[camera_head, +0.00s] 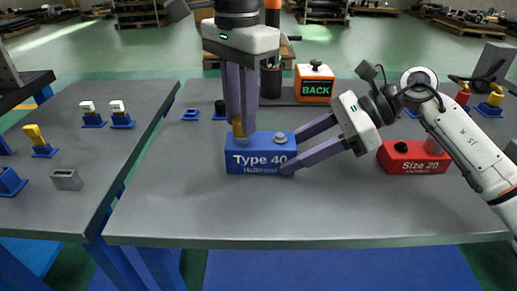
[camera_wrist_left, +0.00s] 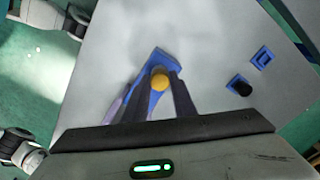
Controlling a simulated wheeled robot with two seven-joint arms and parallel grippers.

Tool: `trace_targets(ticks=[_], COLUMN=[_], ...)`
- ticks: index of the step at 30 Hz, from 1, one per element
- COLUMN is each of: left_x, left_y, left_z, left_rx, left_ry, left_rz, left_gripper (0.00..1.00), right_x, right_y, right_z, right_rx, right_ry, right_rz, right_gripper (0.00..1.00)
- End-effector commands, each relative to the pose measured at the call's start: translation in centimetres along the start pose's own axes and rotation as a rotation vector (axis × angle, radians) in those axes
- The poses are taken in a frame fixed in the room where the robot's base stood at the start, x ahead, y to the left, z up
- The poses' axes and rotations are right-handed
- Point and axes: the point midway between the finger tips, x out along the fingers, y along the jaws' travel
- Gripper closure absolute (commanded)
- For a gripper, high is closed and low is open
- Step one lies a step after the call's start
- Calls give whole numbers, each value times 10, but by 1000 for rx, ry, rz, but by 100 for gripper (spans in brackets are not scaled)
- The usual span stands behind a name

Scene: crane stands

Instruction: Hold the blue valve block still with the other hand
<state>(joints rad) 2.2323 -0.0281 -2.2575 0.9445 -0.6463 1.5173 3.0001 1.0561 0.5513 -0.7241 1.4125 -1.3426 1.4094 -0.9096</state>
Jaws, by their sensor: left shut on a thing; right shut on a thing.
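The blue valve block (camera_head: 258,160), marked "Type 40", sits on the grey table near its middle. My left gripper (camera_head: 239,126) points straight down over the block's left end, shut on a yellow-orange piece (camera_head: 237,131). In the left wrist view the piece's round yellow top (camera_wrist_left: 159,80) shows between the fingers, with the blue block (camera_wrist_left: 166,58) beneath. Whether the piece is seated in the block is hidden. My right gripper (camera_head: 291,153) reaches in from the right, shut on the block's right end beside a grey knob (camera_head: 280,138).
A red "Size 20" block (camera_head: 414,160) stands to the right, near my right arm. An orange "BACK" box (camera_head: 314,84) stands behind. Small blue holders (camera_head: 190,115) lie at the back left. A side table (camera_head: 100,170) bears several small parts. The front table area is clear.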

Motion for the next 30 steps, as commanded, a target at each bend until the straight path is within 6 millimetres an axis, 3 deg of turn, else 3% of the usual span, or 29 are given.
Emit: trace_targets(ticks=[10, 11, 14, 15, 20, 22, 30], left_x=[-2, -2, -2, -2, -1, -1, 0], left_y=[0, 0, 0, 0, -1, -1, -1], left_z=[0, 0, 0, 0, 0, 0, 0], left_rx=[-23, -23, -23, -22, -22, -22, -16], left_ry=[6, 6, 6, 6, 4, 4, 3], left_rz=[3, 3, 3, 3, 2, 2, 3], left_gripper=[100, 73, 56, 54, 54, 60, 60], right_x=[1, 1, 1, 1, 1, 1, 1], right_y=[0, 0, 0, 0, 0, 0, 0], right_z=[-2, -2, -2, -2, -2, -2, -1], right_rx=[3, 3, 2, 2, 2, 2, 1], right_ry=[4, 4, 3, 3, 2, 2, 1], right_rz=[-1, -1, -1, -1, 0, 0, 0], right_gripper=[84, 84, 84, 84, 84, 84, 84])
